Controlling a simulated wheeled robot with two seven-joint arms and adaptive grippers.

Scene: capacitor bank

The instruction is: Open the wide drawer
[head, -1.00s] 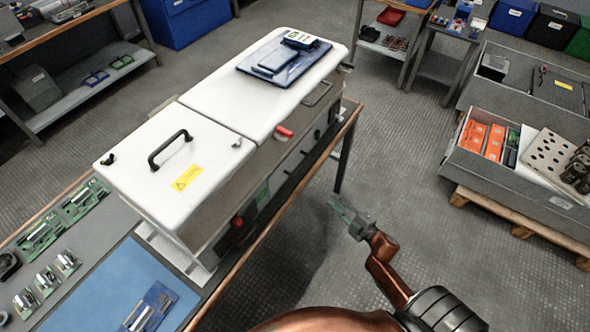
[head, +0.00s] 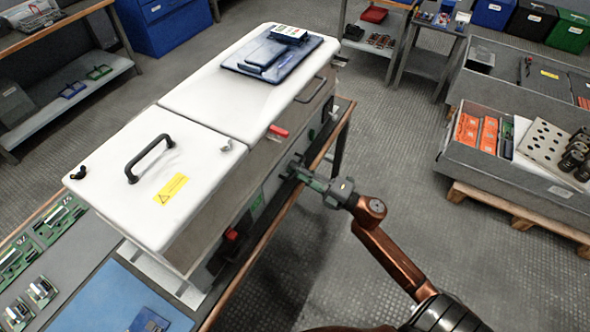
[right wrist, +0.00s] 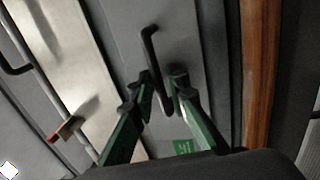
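The wide drawer's grey front (right wrist: 195,30) fills the middle of the right wrist view. It is part of the white-topped cabinet (head: 215,70) in the head view and looks closed. A black bar handle (right wrist: 149,45) stands out from it. My right gripper (right wrist: 162,78) is open with green fingers, one on each side of the handle's near end. I cannot tell whether either finger touches it. My left gripper is not in view.
The cabinet stands on a bench with a wooden edge (head: 270,232), which also runs close beside the gripper in the wrist view (right wrist: 262,70). A red latch (head: 280,130) and a red knob (head: 231,234) stick out nearby. Open floor (head: 400,150) lies to the right.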

